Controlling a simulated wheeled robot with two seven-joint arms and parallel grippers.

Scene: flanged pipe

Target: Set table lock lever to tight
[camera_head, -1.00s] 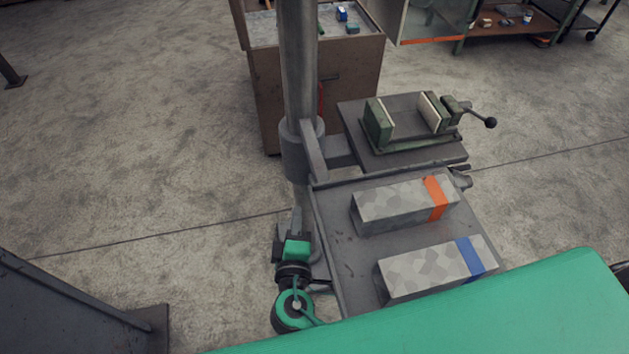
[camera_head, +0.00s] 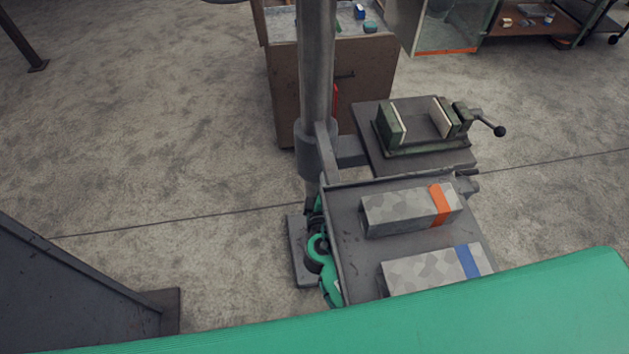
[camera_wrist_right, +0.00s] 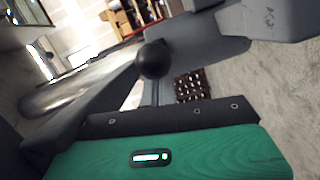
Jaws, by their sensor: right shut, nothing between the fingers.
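In the right wrist view a black ball knob (camera_wrist_right: 153,60) sits on a grey lever arm (camera_wrist_right: 118,92), close in front of my right gripper (camera_wrist_right: 156,90). The gripper's narrow fingers are shut with nothing between them, and the knob hides part of them. I cannot tell whether they touch the lever. In the head view the lever is hidden. A green arm link of mine (camera_head: 322,265) shows left of the tray, beside the column (camera_head: 317,75); its gripper is hidden there. My left gripper is not in view.
A grey tray (camera_head: 348,255) carries an orange-banded block (camera_head: 400,213) and a blue-banded block (camera_head: 425,270). Behind it a green vise (camera_head: 425,130) with a ball-ended handle stands on a plate. A brown cabinet (camera_head: 285,95) is behind the column.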

